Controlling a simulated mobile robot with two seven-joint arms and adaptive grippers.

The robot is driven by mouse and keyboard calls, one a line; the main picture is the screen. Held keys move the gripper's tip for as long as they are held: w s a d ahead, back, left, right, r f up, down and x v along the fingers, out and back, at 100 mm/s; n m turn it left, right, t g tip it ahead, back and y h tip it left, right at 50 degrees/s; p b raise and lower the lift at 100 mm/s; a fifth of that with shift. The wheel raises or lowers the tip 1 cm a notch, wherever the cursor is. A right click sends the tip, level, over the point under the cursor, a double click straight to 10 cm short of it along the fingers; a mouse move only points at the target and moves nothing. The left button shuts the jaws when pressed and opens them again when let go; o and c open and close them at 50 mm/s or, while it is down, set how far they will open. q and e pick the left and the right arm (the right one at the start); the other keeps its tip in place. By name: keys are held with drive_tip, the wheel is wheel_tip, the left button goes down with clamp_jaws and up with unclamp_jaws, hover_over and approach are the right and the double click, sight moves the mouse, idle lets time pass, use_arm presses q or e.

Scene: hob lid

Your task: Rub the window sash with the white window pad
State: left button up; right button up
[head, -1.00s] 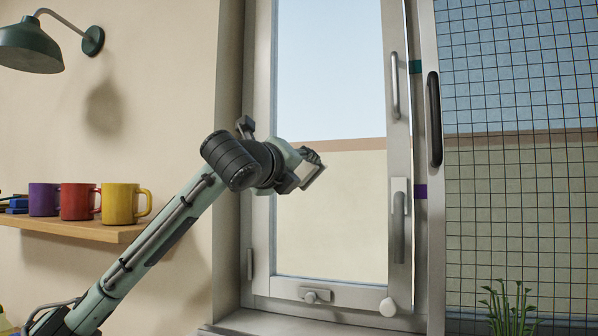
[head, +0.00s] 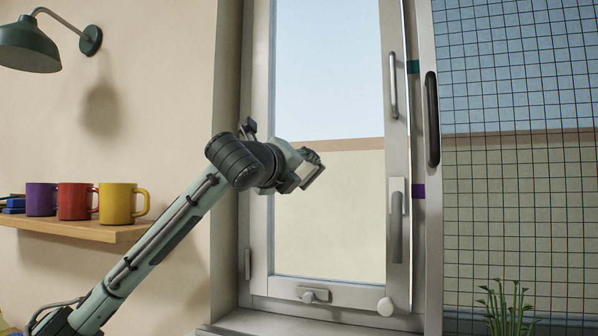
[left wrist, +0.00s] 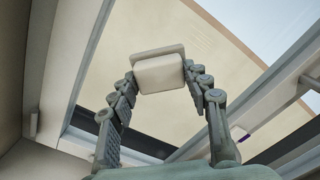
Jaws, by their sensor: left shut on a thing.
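My left gripper (head: 301,168) is shut on the white window pad (head: 313,173). The pad is a small off-white block with a wider plate, and it also shows between the fingertips in the left wrist view (left wrist: 160,72). The window sash (head: 398,150) is a pale grey frame around a glass pane, with a long handle and a lower lever on its right side. In the head view the pad appears in front of the left part of the pane. I cannot tell whether it touches the glass. My right gripper is not in view.
A shelf (head: 90,230) with purple, red and yellow mugs (head: 118,203) is on the left wall under a green lamp (head: 30,45). A mesh screen (head: 515,150) stands at the right, with a plant (head: 505,310) below it.

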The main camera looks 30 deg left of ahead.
use_arm(q)
drive_tip(key=shift+w, duration=0.25)
drive_tip(key=shift+w+d, duration=0.2)
drive_tip(key=shift+d, duration=0.8)
drive_tip(key=shift+w+d, duration=0.15)
drive_tip(key=shift+d, duration=0.8)
drive_tip(key=shift+w, duration=0.15)
drive_tip(key=shift+s+a+r, duration=0.1)
drive_tip(key=shift+s+a, duration=0.1)
drive_tip(key=shift+a, duration=0.85)
drive_tip(key=shift+s+a, duration=0.2)
drive_tip(key=shift+a, duration=0.85)
drive_tip(key=shift+s, duration=0.55)
drive_tip(key=shift+v, duration=2.4)
